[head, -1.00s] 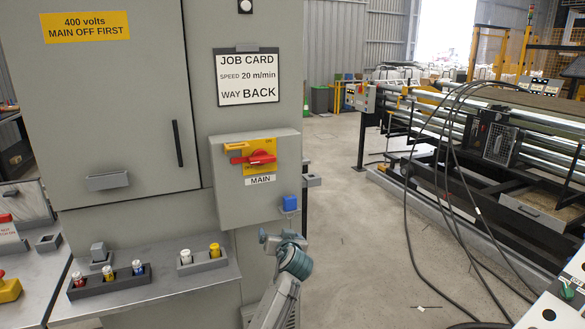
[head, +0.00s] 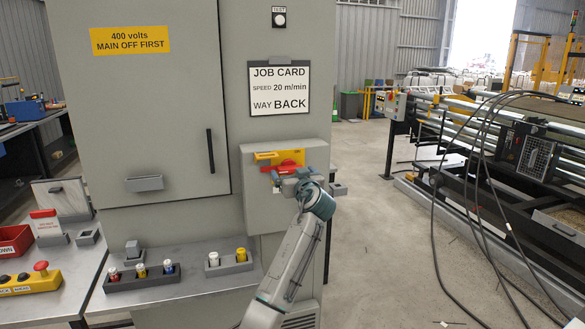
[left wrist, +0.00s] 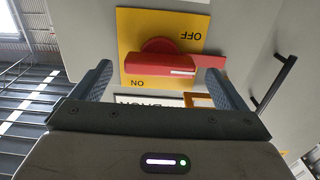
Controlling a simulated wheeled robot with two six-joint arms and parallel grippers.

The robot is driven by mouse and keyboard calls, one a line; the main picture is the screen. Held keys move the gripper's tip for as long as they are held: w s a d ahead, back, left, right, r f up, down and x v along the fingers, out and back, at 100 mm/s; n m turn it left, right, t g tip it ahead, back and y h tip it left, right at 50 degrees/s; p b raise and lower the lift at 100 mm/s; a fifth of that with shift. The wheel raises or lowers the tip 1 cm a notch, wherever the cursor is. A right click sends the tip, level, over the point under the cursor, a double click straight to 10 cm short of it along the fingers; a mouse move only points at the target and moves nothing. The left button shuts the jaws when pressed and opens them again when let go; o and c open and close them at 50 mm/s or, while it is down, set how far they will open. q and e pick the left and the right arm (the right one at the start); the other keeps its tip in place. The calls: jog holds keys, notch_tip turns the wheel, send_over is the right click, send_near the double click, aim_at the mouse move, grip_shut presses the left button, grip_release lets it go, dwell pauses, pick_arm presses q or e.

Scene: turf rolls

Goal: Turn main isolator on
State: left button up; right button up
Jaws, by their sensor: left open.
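The main isolator is a red rotary handle (head: 291,167) on a yellow plate (head: 265,158), on a grey box (head: 256,205) on the cabinet front. In the left wrist view the handle (left wrist: 155,64) lies crosswise, between the OFF and ON words of the plate (left wrist: 130,28), which appears upside down. My left gripper (head: 288,184) is open in front of the handle and hides part of it and the MAIN label. In the left wrist view its fingers (left wrist: 158,72) stand either side of the handle; contact cannot be told. My right gripper is out of view.
A job card (head: 279,88) hangs above the box. A cabinet door handle (head: 210,151) is to the left. A shelf (head: 200,285) below carries fuse-like parts in dark holders (head: 143,276). Black cables (head: 478,190) hang at the right before the roller machine. Open floor lies between.

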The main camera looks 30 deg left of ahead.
pick_arm(q)
jog(key=shift+x, duration=0.9)
jog(key=shift+w+a+f, duration=0.1)
jog(key=shift+c, duration=0.2)
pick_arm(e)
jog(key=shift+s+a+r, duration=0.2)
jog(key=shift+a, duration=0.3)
pick_arm(q)
jog(key=c, duration=0.9)
jog(key=shift+c, duration=0.2)
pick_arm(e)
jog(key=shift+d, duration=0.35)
